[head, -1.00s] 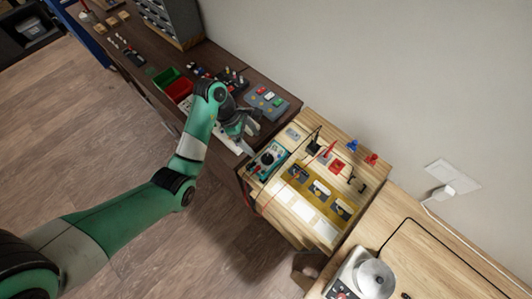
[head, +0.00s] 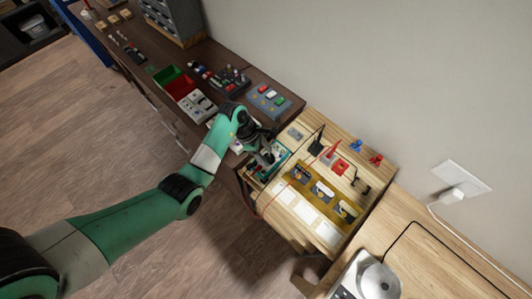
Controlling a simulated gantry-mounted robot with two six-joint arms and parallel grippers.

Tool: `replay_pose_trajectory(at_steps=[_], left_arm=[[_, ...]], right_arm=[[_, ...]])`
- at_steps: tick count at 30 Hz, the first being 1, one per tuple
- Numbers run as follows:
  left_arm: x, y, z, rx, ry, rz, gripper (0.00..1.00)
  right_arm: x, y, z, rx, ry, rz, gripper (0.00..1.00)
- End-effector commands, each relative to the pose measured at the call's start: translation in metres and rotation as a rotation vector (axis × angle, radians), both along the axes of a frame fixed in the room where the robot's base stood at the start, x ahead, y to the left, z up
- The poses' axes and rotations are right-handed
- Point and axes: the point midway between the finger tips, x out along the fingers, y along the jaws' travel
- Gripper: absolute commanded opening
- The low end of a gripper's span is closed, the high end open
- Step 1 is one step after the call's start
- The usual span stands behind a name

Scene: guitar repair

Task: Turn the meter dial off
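The teal meter (head: 281,157) lies at the left end of the light wooden bench, with a red lead hanging over the bench's front edge. My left gripper (head: 267,159) is directly over the meter and hides much of its face, dial included. The fingertips point down at the meter. I cannot tell whether they touch the dial, or how far apart they are. My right gripper is not in view.
A gold mat (head: 310,200) with several cards and pale pads lies right of the meter. Black and red stands (head: 317,141) rise behind it. A grey box with coloured buttons (head: 270,99) sits on the dark bench to the left. A white round-topped device (head: 377,281) stands lower right.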

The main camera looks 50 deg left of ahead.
Motion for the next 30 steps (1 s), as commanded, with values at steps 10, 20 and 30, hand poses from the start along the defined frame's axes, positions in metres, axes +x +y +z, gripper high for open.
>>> replay_pose_trajectory(at_steps=[10, 20, 30], left_arm=[[0.0, 0.0001, 0.0002, 0.0, 0.0, 0.0, 0.0], [0.0009, 0.0008, 0.0009, 0.0, 0.001, -0.066, 0.0], [0.0035, 0.0019, -0.0005, -0.002, -0.001, -0.295, 0.0]], right_arm=[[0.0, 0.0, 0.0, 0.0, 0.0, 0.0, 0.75], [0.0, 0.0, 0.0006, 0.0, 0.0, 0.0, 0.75], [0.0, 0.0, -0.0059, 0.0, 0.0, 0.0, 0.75]])
